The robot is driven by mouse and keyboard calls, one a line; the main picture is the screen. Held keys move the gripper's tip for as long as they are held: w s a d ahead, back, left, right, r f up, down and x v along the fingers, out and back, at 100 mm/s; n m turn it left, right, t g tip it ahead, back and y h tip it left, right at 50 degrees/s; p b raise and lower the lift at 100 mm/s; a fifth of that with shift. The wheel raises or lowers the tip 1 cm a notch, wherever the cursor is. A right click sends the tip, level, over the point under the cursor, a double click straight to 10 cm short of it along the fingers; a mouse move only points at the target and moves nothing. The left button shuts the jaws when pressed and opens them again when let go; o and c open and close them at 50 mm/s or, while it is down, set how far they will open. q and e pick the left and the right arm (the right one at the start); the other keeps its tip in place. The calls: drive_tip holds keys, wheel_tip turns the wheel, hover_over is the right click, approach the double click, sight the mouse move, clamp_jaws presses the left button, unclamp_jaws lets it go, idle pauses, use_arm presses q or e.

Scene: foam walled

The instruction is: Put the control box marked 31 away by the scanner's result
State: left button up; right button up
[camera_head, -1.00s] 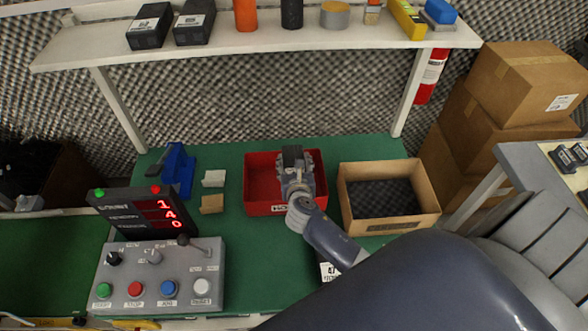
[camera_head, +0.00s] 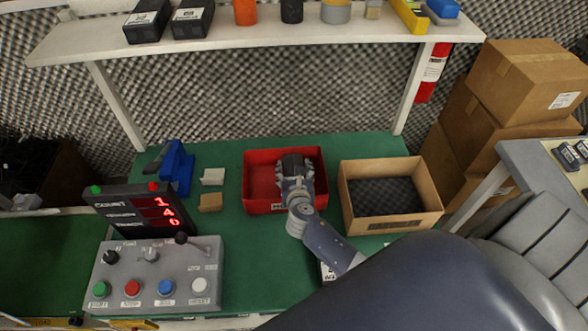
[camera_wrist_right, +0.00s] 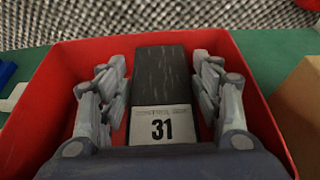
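The control box marked 31 (camera_wrist_right: 160,85) is dark with a pale number label. It is in the red bin (camera_head: 255,207), and its top also shows in the head view (camera_head: 292,163). My right gripper (camera_wrist_right: 163,88) reaches into the bin, with its fingers on either side of the box. Narrow gaps appear between fingers and box, so it looks open. The box's underside is hidden. A cardboard bin (camera_head: 432,205) with a dark bottom stands right of the red bin. My left gripper is out of view. I cannot make out a scanner with certainty.
A display with red digits (camera_head: 150,210) and a grey button panel (camera_head: 208,250) stand at left. A blue device (camera_head: 178,168) and small white and tan blocks are left of the red bin. A shelf (camera_head: 240,45) spans the back. Cartons (camera_head: 525,80) are stacked right.

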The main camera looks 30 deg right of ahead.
drive_tip(key=shift+o, duration=0.6)
drive_tip(key=shift+r, duration=0.15)
drive_tip(key=shift+r+p, duration=0.35)
drive_tip(key=shift+s+r, duration=0.15)
drive_tip(key=shift+r, duration=0.15)
drive_tip(key=p+v, duration=0.1)
drive_tip(key=v, duration=1)
drive_tip(key=shift+s, duration=0.25)
drive_tip(key=shift+a, duration=0.2)
